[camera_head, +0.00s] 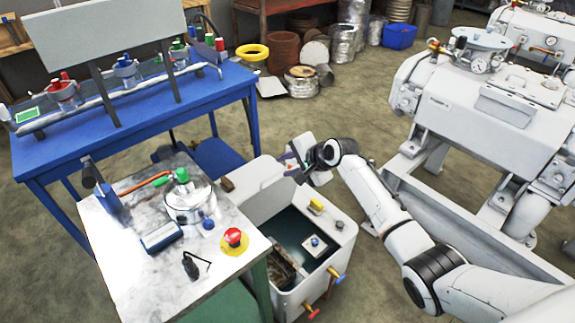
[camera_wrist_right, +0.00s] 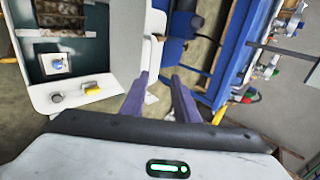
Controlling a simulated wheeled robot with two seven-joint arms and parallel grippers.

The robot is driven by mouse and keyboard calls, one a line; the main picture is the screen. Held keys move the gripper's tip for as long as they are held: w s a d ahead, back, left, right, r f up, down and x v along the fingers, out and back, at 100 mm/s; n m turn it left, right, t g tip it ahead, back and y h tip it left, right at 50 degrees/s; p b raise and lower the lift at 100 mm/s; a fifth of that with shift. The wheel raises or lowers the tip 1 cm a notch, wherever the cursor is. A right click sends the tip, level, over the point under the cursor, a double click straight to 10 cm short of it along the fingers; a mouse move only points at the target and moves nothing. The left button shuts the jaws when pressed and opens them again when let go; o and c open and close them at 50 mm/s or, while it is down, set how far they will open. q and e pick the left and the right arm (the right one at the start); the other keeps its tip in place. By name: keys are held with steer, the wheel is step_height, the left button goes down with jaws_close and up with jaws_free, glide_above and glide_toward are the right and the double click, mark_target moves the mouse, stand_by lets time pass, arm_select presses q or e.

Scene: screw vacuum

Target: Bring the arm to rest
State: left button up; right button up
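My right arm (camera_head: 385,205) reaches in from the lower right of the head view. My right gripper (camera_head: 287,165) is above the far end of a white tank (camera_head: 262,190). In the right wrist view its two purple fingers (camera_wrist_right: 160,80) stand apart with nothing between them, so it is open and empty. My left arm and left gripper are not in view.
The tank holds dark liquid. Left of it, a marble-topped table (camera_head: 135,270) bears a glass vessel (camera_head: 190,203) and a red button (camera_head: 233,237). A blue bench (camera_head: 60,155) stands behind. White machinery (camera_head: 490,115) stands right. Floor between is partly clear.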

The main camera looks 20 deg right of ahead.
stand_by(0.3)
steer(key=s+a+f+n, duration=0.2)
steer(key=s+f+n, duration=0.2)
steer(key=s+f, duration=0.6)
steer(key=s+a+f+n, duration=0.2)
steer(key=s+n, duration=0.4)
steer(key=s, duration=0.8)
steer(key=s+a+f+n, duration=0.2)
steer(key=s+a+n, duration=0.2)
steer(key=s, duration=1.1)
steer(key=shift+s+n+h, duration=0.2)
steer(key=shift+n+h, duration=0.1)
steer(key=shift+n, duration=0.7)
steer(key=shift+d, duration=0.1)
